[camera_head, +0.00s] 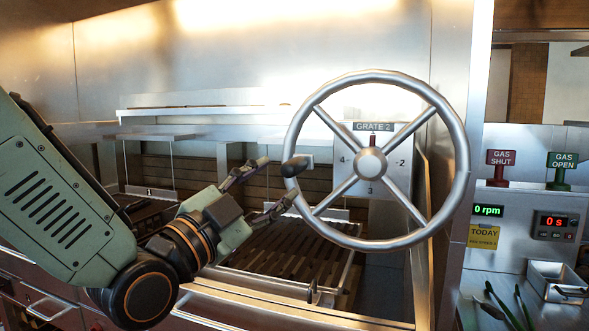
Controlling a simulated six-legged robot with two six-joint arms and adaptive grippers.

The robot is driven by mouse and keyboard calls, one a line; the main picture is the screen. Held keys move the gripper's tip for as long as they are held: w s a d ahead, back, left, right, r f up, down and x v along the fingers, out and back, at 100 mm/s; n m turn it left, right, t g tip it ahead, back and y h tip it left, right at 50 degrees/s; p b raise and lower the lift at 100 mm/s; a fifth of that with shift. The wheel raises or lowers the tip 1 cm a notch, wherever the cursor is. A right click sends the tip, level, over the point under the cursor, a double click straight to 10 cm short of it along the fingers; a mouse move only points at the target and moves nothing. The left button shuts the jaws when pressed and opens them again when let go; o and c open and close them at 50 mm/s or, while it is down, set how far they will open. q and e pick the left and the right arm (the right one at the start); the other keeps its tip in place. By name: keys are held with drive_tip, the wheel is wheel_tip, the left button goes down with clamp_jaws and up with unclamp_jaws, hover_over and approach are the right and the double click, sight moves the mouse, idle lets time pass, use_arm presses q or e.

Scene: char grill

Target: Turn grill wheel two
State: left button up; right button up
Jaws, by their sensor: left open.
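The grill wheel (465,180) is a large steel ring with several spokes and a round hub (371,163). A plate above the hub reads GRATE 2 (373,127), and a small red pointer stands just under it. A dark handle knob (294,166) sits at the wheel's left rim. My left gripper (279,182) comes in from the left and is open. Its fingertips are near the knob and left rim, one above and one below; I cannot tell whether they touch. My right gripper is not in view.
A slatted grate (290,250) lies behind and below the wheel. On the right are GAS SHUT (501,158) and GAS OPEN (562,160) signs, a green rpm display (488,210), a red timer (554,222), and a metal tray (556,278) on the counter.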

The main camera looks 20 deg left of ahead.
sight(304, 160)
use_arm(q)
drive_tip(key=x, duration=0.6)
drive_tip(key=shift+w+f+p, duration=0.1)
drive_tip(key=shift+w+p, duration=0.15)
drive_tip(key=shift+p, duration=0.15)
drive_tip(key=shift+w+d, duration=0.1)
drive_tip(key=shift+d, duration=0.05)
drive_tip(key=shift+c, duration=0.2)
drive_tip(key=shift+w, duration=0.1)
drive_tip(key=c, duration=0.4)
clamp_jaws()
